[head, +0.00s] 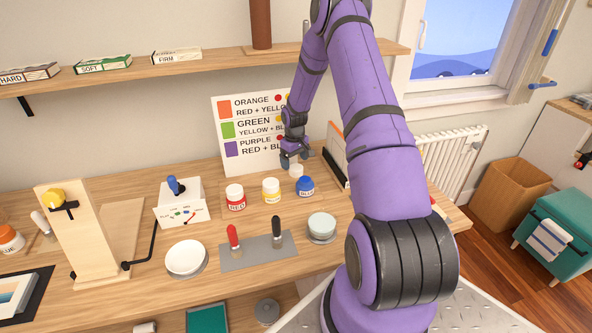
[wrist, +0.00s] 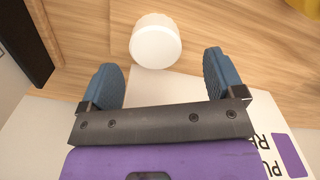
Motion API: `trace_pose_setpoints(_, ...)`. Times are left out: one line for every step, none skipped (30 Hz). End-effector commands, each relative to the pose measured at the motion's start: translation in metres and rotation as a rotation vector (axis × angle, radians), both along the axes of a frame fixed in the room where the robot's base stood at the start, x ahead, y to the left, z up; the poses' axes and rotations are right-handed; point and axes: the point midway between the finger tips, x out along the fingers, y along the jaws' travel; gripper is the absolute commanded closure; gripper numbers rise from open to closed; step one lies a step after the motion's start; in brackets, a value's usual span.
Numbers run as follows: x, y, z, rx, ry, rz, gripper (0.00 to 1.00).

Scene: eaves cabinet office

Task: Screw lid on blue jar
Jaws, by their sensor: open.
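The blue jar (head: 306,187) stands upright on the wooden bench at the right end of a row of paint jars. Its top looks blue and uncovered. A small white round piece, which looks like the lid (head: 296,170), is just behind the blue jar. In the wrist view the white lid (wrist: 155,42) lies just beyond the fingertips, roughly centred between them. My gripper (head: 292,160) is right above and behind the lid. In the wrist view my gripper (wrist: 160,65) is open and empty, with its two blue fingers apart. The blue jar does not show in the wrist view.
A red jar (head: 235,199) and a yellow jar (head: 271,193) with white tops stand left of the blue jar. A colour chart (head: 236,135) leans on the wall behind. An upright board (head: 337,160) stands close on the right. A tool mat (head: 260,254) lies in front.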

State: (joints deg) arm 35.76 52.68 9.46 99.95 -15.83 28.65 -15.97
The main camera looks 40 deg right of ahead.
Motion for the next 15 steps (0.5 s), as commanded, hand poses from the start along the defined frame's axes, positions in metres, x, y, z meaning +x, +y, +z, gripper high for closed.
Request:
trace_pose_setpoints(0.0, -0.002, -0.007, 0.001, 0.001, -0.001, 0.12)
trace_pose_setpoints(0.0, -0.003, -0.012, 0.001, 0.002, -0.001, 0.12)
trace_pose_setpoints(0.001, -0.004, -0.018, 0.001, 0.002, -0.001, 0.12)
trace_pose_setpoints(0.001, -0.005, -0.022, 0.001, 0.002, -0.001, 0.12)
trace_pose_setpoints(0.001, -0.004, -0.026, 0.002, 0.003, 0.0, 0.12)
trace_pose_setpoints(0.001, -0.004, -0.032, 0.002, 0.003, 0.0, 0.12)
trace_pose_setpoints(0.001, -0.004, -0.035, 0.002, 0.002, 0.0, 0.12)
trace_pose_setpoints(0.001, -0.004, -0.037, 0.001, 0.001, 0.0, 0.12)
trace_pose_setpoints(0.001, -0.004, -0.04, 0.001, 0.0, 0.001, 0.12)
trace_pose_setpoints(0.001, -0.004, -0.041, 0.0, 0.0, 0.001, 0.12)
trace_pose_setpoints(0.001, -0.004, -0.041, 0.0, 0.0, 0.001, 0.12)
trace_pose_setpoints(0.001, -0.004, -0.041, 0.0, 0.0, 0.0, 0.12)
trace_pose_setpoints(0.001, -0.004, -0.041, 0.0, 0.0, 0.0, 0.12)
trace_pose_setpoints(0.001, -0.004, -0.041, 0.0, 0.0, 0.0, 0.12)
trace_pose_setpoints(0.001, -0.004, -0.041, 0.0, 0.0, 0.0, 0.12)
